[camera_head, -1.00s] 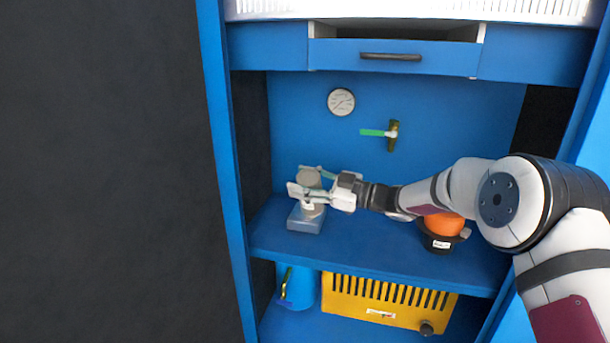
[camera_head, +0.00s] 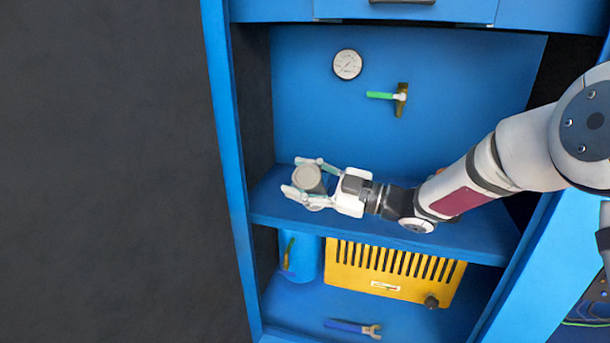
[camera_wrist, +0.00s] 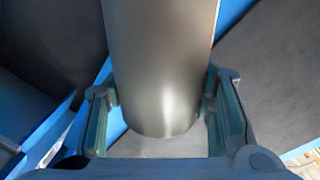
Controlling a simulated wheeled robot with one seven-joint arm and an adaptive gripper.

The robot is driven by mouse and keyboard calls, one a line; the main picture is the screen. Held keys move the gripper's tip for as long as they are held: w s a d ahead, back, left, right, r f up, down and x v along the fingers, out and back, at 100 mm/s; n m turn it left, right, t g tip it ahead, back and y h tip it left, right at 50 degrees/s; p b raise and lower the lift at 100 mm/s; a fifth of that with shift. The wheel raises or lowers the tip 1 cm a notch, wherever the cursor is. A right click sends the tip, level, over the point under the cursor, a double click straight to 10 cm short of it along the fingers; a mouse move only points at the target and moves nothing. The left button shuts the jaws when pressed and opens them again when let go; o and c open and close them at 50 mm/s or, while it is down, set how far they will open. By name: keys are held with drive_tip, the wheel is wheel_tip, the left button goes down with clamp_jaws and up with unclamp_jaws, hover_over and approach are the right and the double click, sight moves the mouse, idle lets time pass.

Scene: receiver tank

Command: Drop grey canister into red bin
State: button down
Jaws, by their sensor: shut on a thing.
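The grey canister (camera_head: 307,179) is between the fingers of my gripper (camera_head: 303,180), at the left end of the blue middle shelf. The gripper is shut on it, with one finger on each side. In the wrist view the grey canister (camera_wrist: 162,65) fills the top middle between the two fingers of my gripper (camera_wrist: 165,115). I cannot tell for sure how far its base is above the shelf. No red bin shows in either view.
The shelf (camera_head: 300,222) has a blue side post (camera_head: 228,170) at left. A gauge (camera_head: 347,64) and a green-handled valve (camera_head: 400,98) are on the back wall. Below are a yellow slotted box (camera_head: 390,272), a blue cylinder (camera_head: 307,258) and a blue-handled wrench (camera_head: 350,327).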

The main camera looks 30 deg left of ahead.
drive_tip(key=s+d+b, duration=0.4)
drive_tip(key=s, duration=1.1)
drive_tip(key=shift+s+r+n, duration=0.25)
drive_tip(key=shift+r+n, duration=0.05)
drive_tip(key=shift+r, duration=0.1)
